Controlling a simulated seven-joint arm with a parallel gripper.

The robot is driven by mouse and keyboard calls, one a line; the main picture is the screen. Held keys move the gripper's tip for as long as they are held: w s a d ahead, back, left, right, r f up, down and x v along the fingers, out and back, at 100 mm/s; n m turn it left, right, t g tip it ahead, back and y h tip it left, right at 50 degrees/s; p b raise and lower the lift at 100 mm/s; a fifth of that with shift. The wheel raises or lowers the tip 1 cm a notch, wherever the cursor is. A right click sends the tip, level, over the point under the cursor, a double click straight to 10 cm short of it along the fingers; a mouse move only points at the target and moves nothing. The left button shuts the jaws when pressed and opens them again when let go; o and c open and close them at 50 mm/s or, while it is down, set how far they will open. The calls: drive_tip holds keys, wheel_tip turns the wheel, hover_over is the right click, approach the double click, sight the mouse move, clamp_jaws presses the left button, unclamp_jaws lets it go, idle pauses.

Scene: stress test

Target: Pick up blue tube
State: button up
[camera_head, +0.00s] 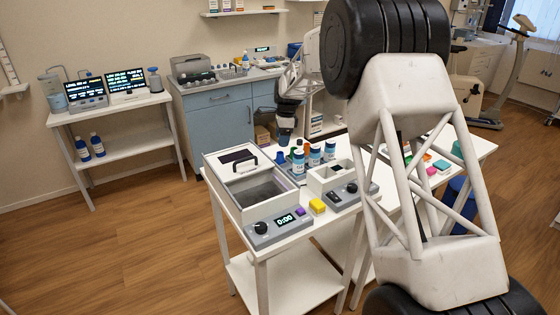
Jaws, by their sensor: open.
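Several bottles with blue labels stand in a rack on the white table, among them one at the left (298,161), a middle one (314,155) and a right one (329,151). A small blue piece (281,157) shows to their left. At this size I cannot tell which of these is the blue tube. My gripper (285,140) points down above the left end of this group, a little behind it. It is open and its fingers are small and dark in the camera_head view. I see nothing held in it. My large arm link covers the table's right middle.
An open-lidded white box device (250,190) with a timer stands at the table's left. Coloured blocks (441,165) lie right of my arm link. A blue cabinet (215,124) stands behind.

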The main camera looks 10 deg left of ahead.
sight(280, 154)
drive_tip(key=shift+s+a+f, duration=0.1)
drive_tip(key=shift+f, duration=1.15)
drive_tip(key=shift+f, duration=0.1)
drive_tip(key=shift+s+a+f, duration=0.1)
drive_tip(key=shift+a+f, duration=0.05)
drive_tip(key=shift+f, duration=1.1)
drive_tip(key=shift+s+a+f, duration=0.1)
drive_tip(key=shift+f, duration=1.15)
drive_tip(key=c, duration=1)
